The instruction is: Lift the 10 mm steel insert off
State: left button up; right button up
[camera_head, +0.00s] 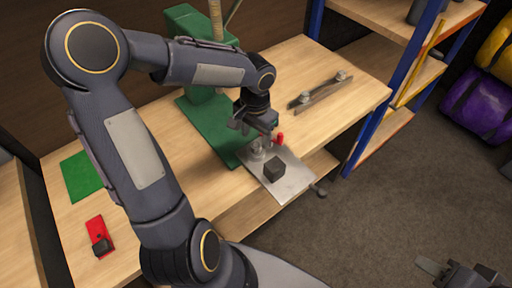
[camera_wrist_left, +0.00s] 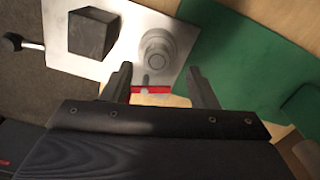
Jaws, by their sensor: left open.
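A round stepped steel piece (camera_wrist_left: 157,53), which looks like the insert, sits on a grey metal plate (camera_head: 291,184). The plate lies on the bench, partly over the green base. In the head view the round piece is partly hidden by my left gripper (camera_head: 258,131). My left gripper is open and empty just above the plate. In the left wrist view its two fingers (camera_wrist_left: 160,82) are apart, and the round piece lies ahead of the gap, not between them. My right gripper (camera_head: 455,271) is low at the right, away from the bench; its jaw state is unclear.
A dark cube (camera_head: 274,168) stands on the plate beside the round piece. A red part (camera_head: 280,138) is close to my left fingers. A green machine (camera_head: 190,30) rises behind. A metal bar with knobs (camera_head: 320,92) lies farther right. A blue-post shelf stands at the right.

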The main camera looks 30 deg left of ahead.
aim_at(256, 145)
pick_arm(q)
jog(key=f, duration=0.3)
jog(key=shift+s+d+f, duration=0.15)
jog(key=shift+s+f, duration=0.05)
jog(key=shift+f, duration=0.15)
jog(key=c, duration=1)
jog(key=shift+o, duration=0.2)
jog(key=shift+r, duration=0.15)
jog(key=shift+r, duration=0.3)
notch_tip(256, 145, up, 2)
jog(key=shift+r, duration=0.2)
jog(key=w+d+r+b, duration=0.1)
jog(key=w+d+r, duration=0.2)
jog(key=d+r, duration=0.6)
jog(key=d, duration=0.4)
jog(key=shift+d+r+b, duration=0.3)
jog(key=shift+d+r, duration=0.05)
jog(key=shift+r, duration=0.05)
